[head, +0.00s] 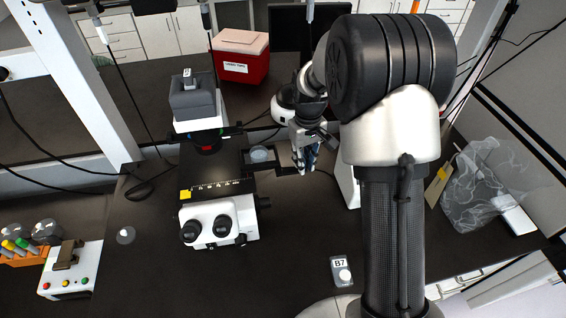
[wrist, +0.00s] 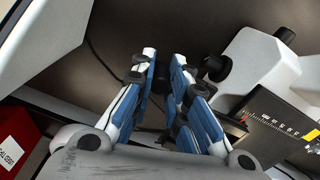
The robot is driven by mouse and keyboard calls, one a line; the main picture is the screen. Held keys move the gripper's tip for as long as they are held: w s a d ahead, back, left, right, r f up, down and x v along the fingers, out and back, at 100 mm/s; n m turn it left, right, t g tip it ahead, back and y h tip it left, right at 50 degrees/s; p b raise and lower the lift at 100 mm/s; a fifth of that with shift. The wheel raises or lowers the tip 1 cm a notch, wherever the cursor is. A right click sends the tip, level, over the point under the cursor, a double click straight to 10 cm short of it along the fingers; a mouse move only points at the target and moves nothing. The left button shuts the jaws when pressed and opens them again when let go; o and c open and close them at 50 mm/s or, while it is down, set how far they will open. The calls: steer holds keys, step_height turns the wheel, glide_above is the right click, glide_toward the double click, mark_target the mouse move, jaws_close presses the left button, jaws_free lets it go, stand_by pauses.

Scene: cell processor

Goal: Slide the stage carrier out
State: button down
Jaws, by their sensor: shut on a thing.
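The stage carrier (head: 284,168) is a dark flat frame sticking out from the right side of the white and black microscope (head: 222,217). A small clear round dish (head: 259,154) sits on it. My gripper (head: 304,165) is at the carrier's right end, with its blue and white fingers pointing down. In the wrist view my gripper (wrist: 162,70) has its fingers close together around a small dark piece, and the microscope (wrist: 262,68) is at the right. The fingers hide most of the grip. I cannot tell how far the carrier reaches inside the microscope.
A red-and-white bin (head: 240,60) stands behind the microscope. A small holder marked B7 (head: 342,272) is on the bench at the front. A clear crumpled bag (head: 485,185) lies at the right. A control box with buttons (head: 70,272) is at the front left. Bare bench lies in front of my gripper.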

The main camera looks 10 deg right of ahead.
steer(key=shift+w+d, duration=0.1)
steer(key=shift+d, duration=0.25)
steer(key=c, duration=1.5)
jaws_free()
steer(key=shift+a, duration=0.1)
step_height(320, 180, up, 12)
steer(key=shift+r, duration=0.1)
